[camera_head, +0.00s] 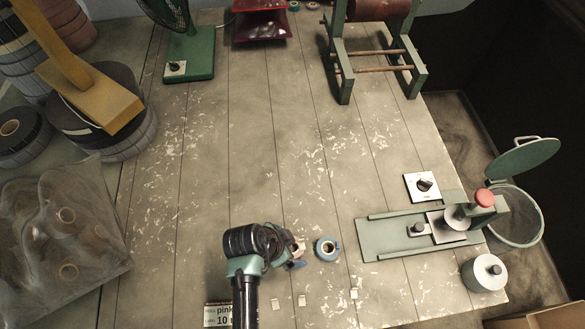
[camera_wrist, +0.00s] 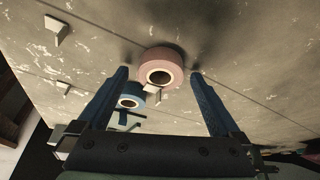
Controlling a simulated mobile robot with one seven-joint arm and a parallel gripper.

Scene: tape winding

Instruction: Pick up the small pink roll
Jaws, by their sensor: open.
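The small pink roll (camera_wrist: 160,58) stands out between my two fingertips in the wrist view, with its dark core hole facing the camera. In the head view only part of the pink roll (camera_head: 299,245) shows beside my gripper, which partly hides it. My gripper (camera_wrist: 160,74) is open, with blue fingers apart on either side of the pink roll and not visibly touching it. In the head view my gripper (camera_head: 293,257) is low over the table's front part. A blue roll (camera_head: 327,240) lies just right of the pink one; it also shows in the wrist view (camera_wrist: 128,89).
Small pale pieces (camera_head: 302,300) lie in front of the rolls. A label card (camera_head: 217,314) reading "pink" is at the front. A green press-like device (camera_head: 385,240) stands at the right, with a mesh bin (camera_head: 520,215) beyond it.

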